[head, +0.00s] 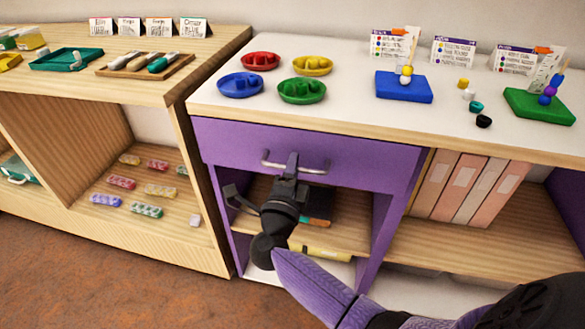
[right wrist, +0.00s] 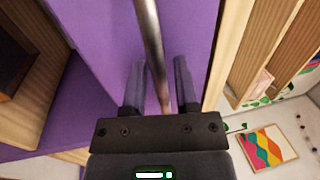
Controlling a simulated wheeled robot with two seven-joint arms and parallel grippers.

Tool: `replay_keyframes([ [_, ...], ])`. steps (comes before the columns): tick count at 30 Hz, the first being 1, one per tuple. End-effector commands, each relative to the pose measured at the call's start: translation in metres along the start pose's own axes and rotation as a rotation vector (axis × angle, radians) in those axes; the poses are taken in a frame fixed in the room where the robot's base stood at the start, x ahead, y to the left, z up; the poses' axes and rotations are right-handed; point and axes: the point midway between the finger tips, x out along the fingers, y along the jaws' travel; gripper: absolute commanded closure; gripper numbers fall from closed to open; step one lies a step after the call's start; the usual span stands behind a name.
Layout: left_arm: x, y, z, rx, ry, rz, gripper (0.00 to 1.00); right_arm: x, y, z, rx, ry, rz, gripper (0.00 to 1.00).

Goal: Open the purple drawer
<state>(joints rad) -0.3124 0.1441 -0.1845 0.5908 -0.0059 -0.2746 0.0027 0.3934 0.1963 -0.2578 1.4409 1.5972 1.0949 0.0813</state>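The purple drawer (head: 345,165) is under the right-hand white countertop, and its front looks flush with the cabinet. Its metal bar handle (head: 315,170) runs across the front. In the right wrist view the handle bar (right wrist: 151,30) passes between the two fingers of the right gripper (right wrist: 159,85), with a gap visible on each side. The fingers are open and straddle the bar. The purple drawer front (right wrist: 95,40) fills the upper middle there. My left gripper is not in view.
On the countertop are round coloured trays (head: 261,61), a blue board (head: 403,87) and a green board (head: 540,106) with beads. An open shelf (head: 330,235) lies below the drawer. Pink binders (head: 470,187) stand on the right. A wooden unit (head: 205,150) adjoins on the left.

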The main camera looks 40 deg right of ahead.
Motion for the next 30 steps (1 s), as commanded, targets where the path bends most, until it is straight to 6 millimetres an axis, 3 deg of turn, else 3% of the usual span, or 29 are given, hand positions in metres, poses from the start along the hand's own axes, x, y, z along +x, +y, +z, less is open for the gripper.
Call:
replay_keyframes([
  [1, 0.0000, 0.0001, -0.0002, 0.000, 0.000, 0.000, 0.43, -0.0002, 0.0001, 0.0000, 0.000, 0.000, 0.000, 0.76],
  [4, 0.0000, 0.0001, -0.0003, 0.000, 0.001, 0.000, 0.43, -0.0003, 0.0002, 0.0000, 0.000, 0.000, 0.000, 0.97],
  [5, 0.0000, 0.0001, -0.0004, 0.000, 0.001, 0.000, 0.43, -0.0003, 0.0002, 0.0000, 0.000, 0.000, 0.000, 1.00],
  [30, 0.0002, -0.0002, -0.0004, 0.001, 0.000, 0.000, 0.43, -0.0007, 0.0009, 0.0001, -0.001, -0.001, 0.001, 1.00],
])
